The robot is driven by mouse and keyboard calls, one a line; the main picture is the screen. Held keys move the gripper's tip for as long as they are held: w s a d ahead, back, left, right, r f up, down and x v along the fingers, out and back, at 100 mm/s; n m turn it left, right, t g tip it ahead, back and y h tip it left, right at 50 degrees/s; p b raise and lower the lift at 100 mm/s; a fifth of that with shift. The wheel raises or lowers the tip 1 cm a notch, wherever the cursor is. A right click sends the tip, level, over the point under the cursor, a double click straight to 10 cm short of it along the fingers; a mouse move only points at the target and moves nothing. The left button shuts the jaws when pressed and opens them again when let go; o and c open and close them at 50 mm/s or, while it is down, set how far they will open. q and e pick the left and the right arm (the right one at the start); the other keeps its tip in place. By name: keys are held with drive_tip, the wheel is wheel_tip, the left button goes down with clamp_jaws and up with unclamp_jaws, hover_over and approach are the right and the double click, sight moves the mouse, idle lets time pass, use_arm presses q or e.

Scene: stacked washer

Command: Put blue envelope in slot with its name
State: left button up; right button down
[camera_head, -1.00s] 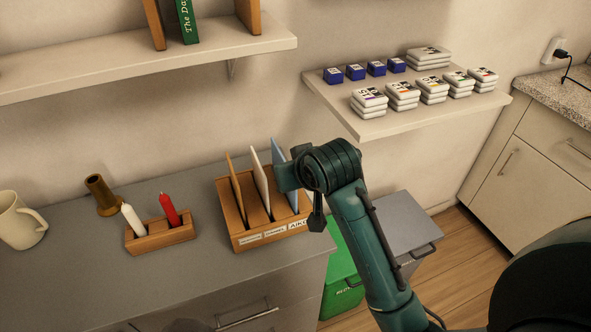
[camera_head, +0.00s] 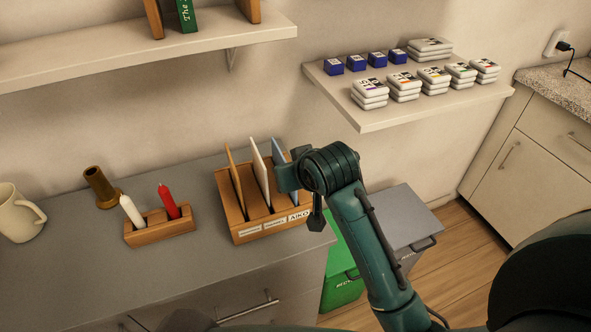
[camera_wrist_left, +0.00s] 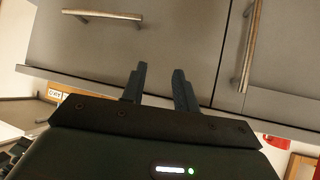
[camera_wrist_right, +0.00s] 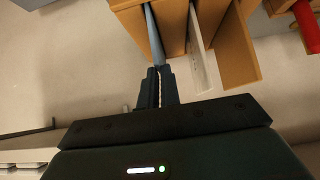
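The blue envelope (camera_head: 284,170) stands nearly upright, leaning slightly, in the right-hand slot of the wooden sorter (camera_head: 264,229). The label below that slot seems to read AIKO; the other labels are too small to read. My right gripper (camera_head: 283,179) is at the envelope's right edge. In the right wrist view its fingers (camera_wrist_right: 157,75) are closed on the blue envelope (camera_wrist_right: 153,36). The envelope's lower part is hidden by the sorter. My left gripper (camera_wrist_left: 158,74) is open and empty, facing grey cabinet fronts; I do not make it out in the head view.
A white envelope (camera_head: 260,172) and an orange-brown envelope (camera_head: 235,177) stand in the other slots. A candle holder (camera_head: 160,231), brass holder (camera_head: 102,187) and mug (camera_head: 19,213) stand left. A shelf (camera_head: 380,118) with small boxes is above right; bins (camera_head: 399,215) stand below.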

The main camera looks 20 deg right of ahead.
drive_tip(key=shift+f, duration=0.7)
drive_tip(key=c, duration=1.5)
unclamp_jaws()
drive_tip(key=shift+c, duration=0.2)
drive_tip(key=p+v, duration=0.1)
drive_tip(key=v, duration=1.2)
drive_tip(key=shift+p, duration=0.3)
drive_tip(key=shift+s, duration=0.1)
